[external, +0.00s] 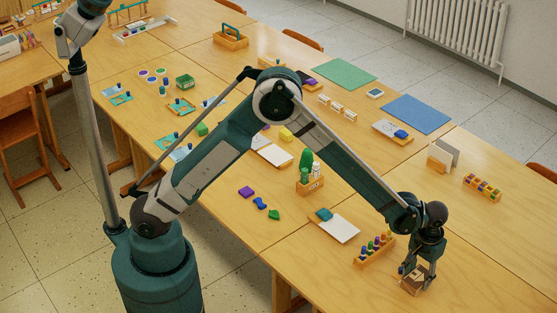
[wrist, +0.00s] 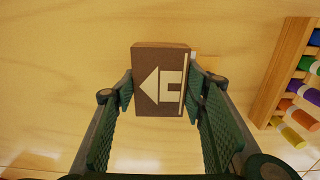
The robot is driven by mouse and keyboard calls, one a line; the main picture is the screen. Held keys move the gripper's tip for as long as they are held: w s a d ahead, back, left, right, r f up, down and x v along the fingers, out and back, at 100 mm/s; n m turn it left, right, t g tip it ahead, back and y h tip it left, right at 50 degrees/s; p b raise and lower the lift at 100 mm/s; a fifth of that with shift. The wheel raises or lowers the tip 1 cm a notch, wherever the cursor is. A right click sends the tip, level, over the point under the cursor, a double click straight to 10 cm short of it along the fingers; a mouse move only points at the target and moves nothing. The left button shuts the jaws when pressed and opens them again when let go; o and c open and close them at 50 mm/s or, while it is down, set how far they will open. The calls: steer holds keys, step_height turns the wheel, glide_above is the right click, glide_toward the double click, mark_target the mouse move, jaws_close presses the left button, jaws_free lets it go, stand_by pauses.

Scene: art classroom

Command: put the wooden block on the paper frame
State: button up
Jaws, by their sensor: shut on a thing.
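The wooden block (wrist: 160,80) is brown with a white arrow-like mark. In the wrist view it sits between the two green fingers of my gripper (wrist: 161,95), which touch its sides. In the external view my gripper (external: 418,272) points down at the front right of the table, with the block (external: 412,285) low between its fingers. I cannot tell whether the block touches the table. No thing is clearly a paper frame. A white sheet on a wooden board (external: 340,228), with a teal piece at its corner, lies left of my gripper; a similar white sheet (external: 275,155) lies farther back.
A wooden rack of coloured pegs (external: 374,249) stands just left of my gripper and also shows at the right of the wrist view (wrist: 286,75). A caddy with a green bottle (external: 309,182) stands farther left. Table to the right of my gripper is clear.

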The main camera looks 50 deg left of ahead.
mark_target(418, 277)
steer(key=shift+f, duration=0.2)
steer(key=o, duration=0.9)
steer(key=shift+o, duration=0.2)
steer(key=shift+r, duration=0.15)
step_height(418, 277, up, 12)
steer(key=p, duration=0.2)
stand_by(0.4)
